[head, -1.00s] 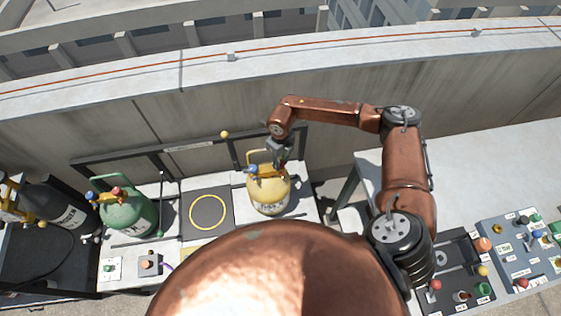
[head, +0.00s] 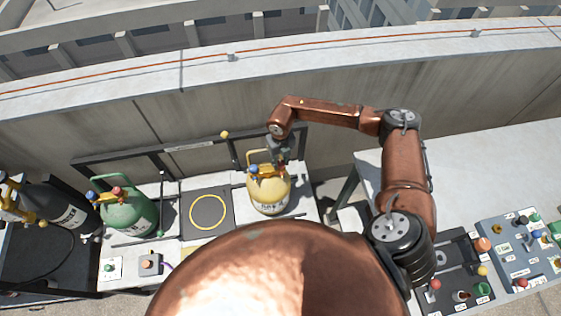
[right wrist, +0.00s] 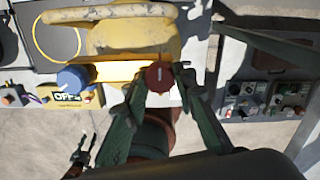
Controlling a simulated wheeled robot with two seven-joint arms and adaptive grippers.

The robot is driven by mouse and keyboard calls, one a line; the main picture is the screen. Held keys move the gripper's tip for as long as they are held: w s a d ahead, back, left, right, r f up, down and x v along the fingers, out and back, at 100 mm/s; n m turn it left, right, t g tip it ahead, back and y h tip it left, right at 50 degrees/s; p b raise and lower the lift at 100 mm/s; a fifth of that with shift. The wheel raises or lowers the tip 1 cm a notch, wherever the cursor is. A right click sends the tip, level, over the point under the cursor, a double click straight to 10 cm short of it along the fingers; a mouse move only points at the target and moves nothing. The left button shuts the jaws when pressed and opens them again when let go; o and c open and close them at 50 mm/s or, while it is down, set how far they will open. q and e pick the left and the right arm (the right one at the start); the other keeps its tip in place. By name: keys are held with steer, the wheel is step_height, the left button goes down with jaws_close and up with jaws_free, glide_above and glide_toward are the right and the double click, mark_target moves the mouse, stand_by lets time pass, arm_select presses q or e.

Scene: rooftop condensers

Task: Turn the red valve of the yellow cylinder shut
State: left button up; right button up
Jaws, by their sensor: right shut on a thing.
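The yellow cylinder (head: 268,193) stands upright on the white bench in the head view, and its yellow top handle shows in the right wrist view (right wrist: 135,38). Its red valve (right wrist: 159,76) is a round knob with a pale line on top, at the end of a yellow bar. A blue valve (right wrist: 72,79) sits at the bar's other end. My right gripper (right wrist: 158,88) is shut on the red valve, one finger at each side of it. In the head view the right gripper (head: 281,157) is over the cylinder's top and mostly hides the red valve. My left gripper is out of view.
A green cylinder (head: 128,214) and a black cylinder (head: 70,214) stand to the left. A dark pad with a yellow ring (head: 208,212) lies between the green and yellow cylinders. A concrete wall (head: 120,132) rises behind. Control panels (head: 515,247) are at right.

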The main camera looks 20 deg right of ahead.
mark_target(281, 163)
steer(key=o, duration=1.2)
steer(key=shift+c, duration=0.2)
steer(key=shift+r, duration=0.1)
step_height(281, 163, up, 12)
